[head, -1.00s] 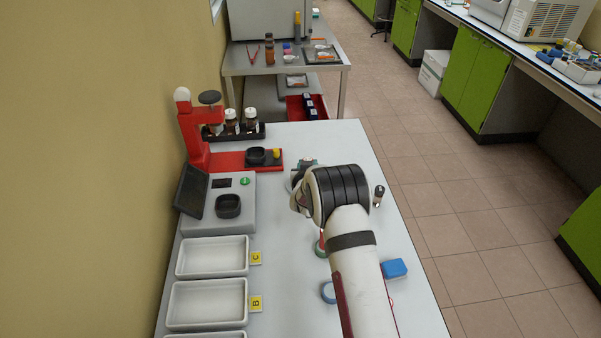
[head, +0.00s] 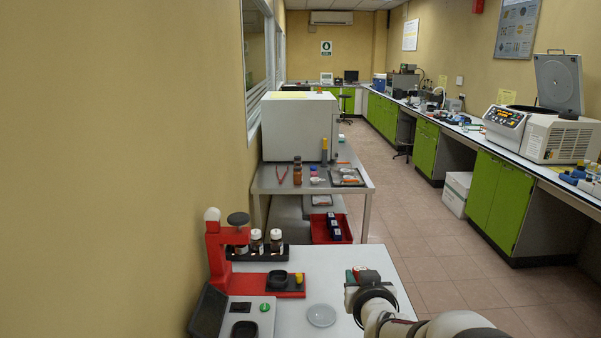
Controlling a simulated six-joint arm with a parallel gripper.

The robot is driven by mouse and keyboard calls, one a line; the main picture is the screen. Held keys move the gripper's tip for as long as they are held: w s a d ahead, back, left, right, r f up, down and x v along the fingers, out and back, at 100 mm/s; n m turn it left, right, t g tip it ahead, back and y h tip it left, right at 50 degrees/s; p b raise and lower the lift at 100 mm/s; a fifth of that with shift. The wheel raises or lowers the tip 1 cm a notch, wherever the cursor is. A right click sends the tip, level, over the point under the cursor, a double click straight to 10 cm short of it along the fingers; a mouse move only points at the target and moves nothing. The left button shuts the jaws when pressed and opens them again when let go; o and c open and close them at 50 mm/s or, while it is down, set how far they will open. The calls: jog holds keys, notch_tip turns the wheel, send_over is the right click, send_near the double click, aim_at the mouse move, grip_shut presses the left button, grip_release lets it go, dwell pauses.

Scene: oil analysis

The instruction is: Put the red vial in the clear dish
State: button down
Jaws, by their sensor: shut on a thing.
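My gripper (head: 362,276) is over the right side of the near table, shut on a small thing. The clear dish (head: 321,315) is a round, shallow, see-through dish lying flat on the white table. It looks empty. My gripper is to the right of the dish and farther back in the picture, apart from it and above the table.
A grey instrument (head: 261,309) is at the front left. A steel table (head: 285,187) stands beyond.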

jog(key=a+v, duration=0.2)
jog(key=v, duration=0.8)
jog(key=w+d+f, duration=0.3)
jog(key=w+f, duration=0.5)
jog(key=w, duration=0.2)
jog(key=w+d+f+m+h, duration=0.1)
jog(key=w+d+f, duration=0.3)
jog(key=w+f, duration=0.5)
jog(key=shift+w+d+f, duration=0.25)
jog(key=shift+w+f, duration=0.05)
jog(key=shift+w, duration=0.2)
jog(key=w+a+f, duration=0.1)
jog(key=a+f, duration=0.1)
jog(key=a, duration=0.1)
jog(key=w+a+f, duration=0.2)
jog(key=a, duration=0.1)
jog(key=w+a+f, duration=0.2)
jog(key=a+f, duration=0.1)
jog(key=a, duration=0.1)
jog(key=shift+w, duration=0.2)
jog(key=shift+a+f, duration=0.15)
jog(key=shift+f, duration=1.65)
